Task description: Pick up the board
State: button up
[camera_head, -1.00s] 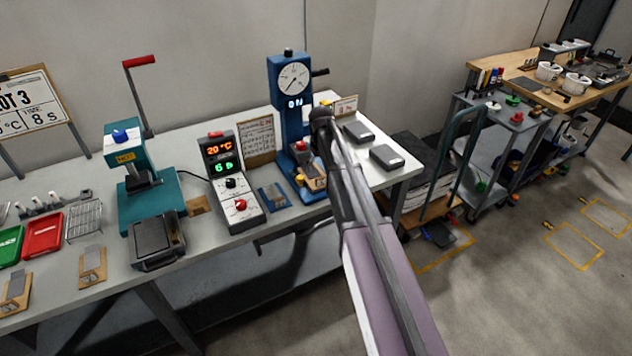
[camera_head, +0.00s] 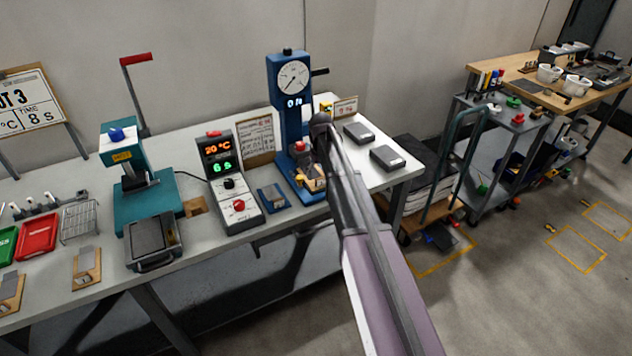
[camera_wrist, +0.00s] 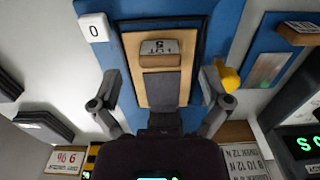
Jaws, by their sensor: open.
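The board (camera_wrist: 187,80) is a small light wooden plate with a grey strip and a raised block marked LOT 5. It lies in a dark frame on the blue base of the gauge machine. In the head view the board (camera_head: 314,184) shows small and partly covered by my arm. My gripper (camera_wrist: 160,86) is open in the wrist view, with one finger at each side of the board and none visibly touching it. The fingers are hard to make out in the head view.
The blue gauge machine (camera_head: 287,115) rises beside the board. A control box (camera_head: 232,182) reading 20 °C stands to its left, with a teal press (camera_head: 148,200) beyond. Two grey boxes (camera_head: 388,158) lie on the bench at right. A yellow knob (camera_wrist: 228,76) is close to my right finger.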

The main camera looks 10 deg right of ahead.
jog(key=shift+f+b, duration=1.1)
jog(key=shift+f, duration=0.3)
grip_shut()
jog(key=shift+r, duration=0.2)
notch_tip(320, 180, up, 10)
jog(key=p, duration=1)
jog(key=shift+f, duration=0.15)
